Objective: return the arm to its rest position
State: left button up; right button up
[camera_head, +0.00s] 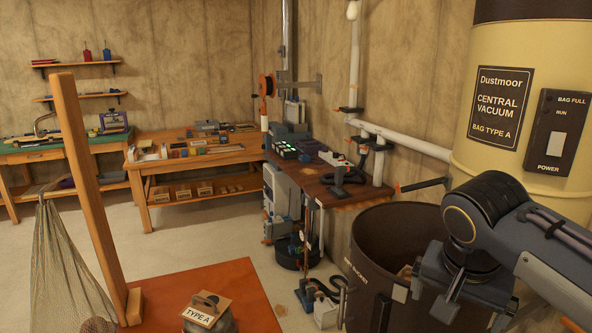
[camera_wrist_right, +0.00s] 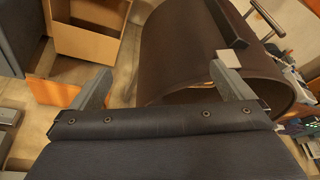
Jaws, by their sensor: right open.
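My right arm (camera_head: 487,215) comes in from the right edge of the head view, in front of the cream vacuum tank. Its gripper (camera_head: 450,298) hangs low over the near right side of the dark brown bucket (camera_head: 366,243). In the right wrist view the two grey fingers of the gripper (camera_wrist_right: 163,86) stand wide apart with nothing held between them. The curved wall of the bucket (camera_wrist_right: 178,50) lies beyond the fingers. I cannot tell whether a finger touches it. My left gripper is not in view.
A cream central vacuum tank (camera_head: 545,100) with a dark switch box (camera_head: 556,130) stands close behind my arm. A "TYPE A" bag (camera_head: 207,312) sits on an orange-red surface (camera_head: 250,290). Workbenches (camera_head: 230,160) line the back. The floor (camera_head: 190,235) at the middle left is clear.

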jog(key=s+a+f+n+t+y, duration=0.1)
jog(key=s+a+f+n+y, duration=0.1)
jog(key=s+f, duration=0.5)
jog(key=s+a+f+n+t+y, duration=0.1)
jog(key=s+f+n+y, duration=0.3)
jog(key=s+f, duration=0.4)
jog(key=shift+a+f, duration=0.3)
jog(key=shift+a, duration=0.1)
